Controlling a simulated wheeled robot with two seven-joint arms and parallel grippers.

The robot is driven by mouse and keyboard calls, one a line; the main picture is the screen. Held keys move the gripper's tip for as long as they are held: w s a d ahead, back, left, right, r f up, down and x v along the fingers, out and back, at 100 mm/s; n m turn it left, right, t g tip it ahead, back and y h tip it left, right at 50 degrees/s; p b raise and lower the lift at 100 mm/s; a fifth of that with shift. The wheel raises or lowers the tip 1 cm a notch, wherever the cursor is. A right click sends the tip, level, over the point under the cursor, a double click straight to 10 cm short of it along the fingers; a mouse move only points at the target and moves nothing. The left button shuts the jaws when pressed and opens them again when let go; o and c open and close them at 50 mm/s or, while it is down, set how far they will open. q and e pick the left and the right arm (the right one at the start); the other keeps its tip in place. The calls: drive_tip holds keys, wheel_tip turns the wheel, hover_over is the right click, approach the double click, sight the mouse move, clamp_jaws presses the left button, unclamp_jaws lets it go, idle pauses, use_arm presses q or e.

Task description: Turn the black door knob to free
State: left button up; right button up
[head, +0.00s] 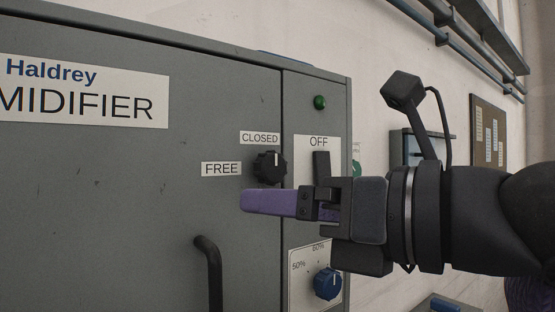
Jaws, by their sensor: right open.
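The black door knob (269,167) sits on the grey humidifier door (120,200), near its right edge. Its white pointer mark points up, toward the CLOSED label (259,138). The FREE label (221,169) is to the left of the knob. My right gripper (244,201) comes in from the right, with its purple finger just below the knob and apart from it in the picture. One finger hides the other, and nothing shows held in it. My left gripper is not in view.
A black door handle (210,270) is at lower left. Right of the door are a green lamp (320,102), a black switch (321,165) under an OFF label, partly behind my gripper, and a blue dial (327,283). Pipes (455,45) run along the wall at upper right.

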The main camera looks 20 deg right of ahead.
sight(275, 168)
drive_tip(key=d+r+m+t+h, duration=0.3)
drive_tip(key=d+h, duration=0.1)
drive_tip(key=d, duration=0.1)
drive_tip(key=p+x, duration=0.4)
drive_tip(key=x, duration=0.4)
drive_tip(key=shift+w+a+r+p, duration=0.15)
drive_tip(key=shift+a+p, duration=0.1)
drive_tip(key=shift+p, duration=0.1)
drive_tip(key=shift+w+a, duration=0.15)
drive_tip(key=shift+w, duration=0.3)
clamp_jaws()
drive_tip(key=shift+f+n+b, duration=0.15)
drive_tip(key=shift+n+b, duration=0.5)
drive_tip(key=shift+n, duration=0.05)
drive_tip(key=shift+f+n+b, duration=0.15)
drive_tip(key=shift+n+b, duration=0.45)
drive_tip(key=shift+n, duration=0.1)
drive_tip(key=n+b, duration=0.2)
drive_tip(key=n, duration=0.2)
drive_tip(key=shift+n, duration=0.3)
drive_tip(key=n+b, duration=0.2)
drive_tip(key=n, duration=0.3)
drive_tip(key=shift+a+n, duration=0.1)
drive_tip(key=shift+n, duration=2.6)
drive_tip(key=shift+b, duration=0.3)
